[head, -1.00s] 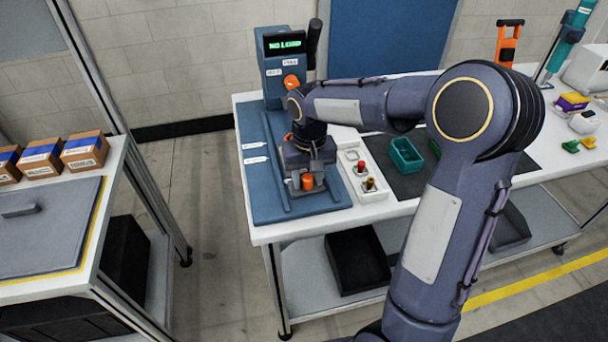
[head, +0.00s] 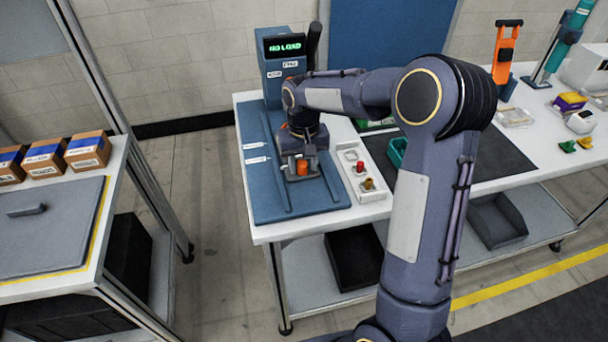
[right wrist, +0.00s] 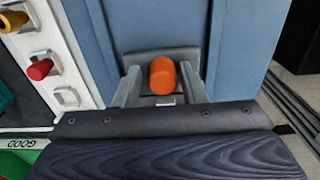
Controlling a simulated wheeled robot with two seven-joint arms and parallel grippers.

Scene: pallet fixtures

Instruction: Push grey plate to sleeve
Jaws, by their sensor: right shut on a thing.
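The grey plate (right wrist: 190,57) carries an upright orange knob (right wrist: 162,76) and sits on the blue bed (head: 262,195), between two long rails. In the head view the plate (head: 292,177) is partly covered by my right gripper (head: 301,170). The right wrist view shows the fingers (right wrist: 162,88) on either side of the knob, closed on the plate's fitting; the exact contact is hard to see. The blue press (head: 287,75) stands at the bed's far end, its display reading NO LOAD. My arm hides the press's lower front, and I cannot make out the sleeve. My left gripper is not in view.
A white fixture strip (head: 372,196) with red and yellow knobs stands close right of the bed. Cardboard boxes (head: 88,152) stand on the left bench.

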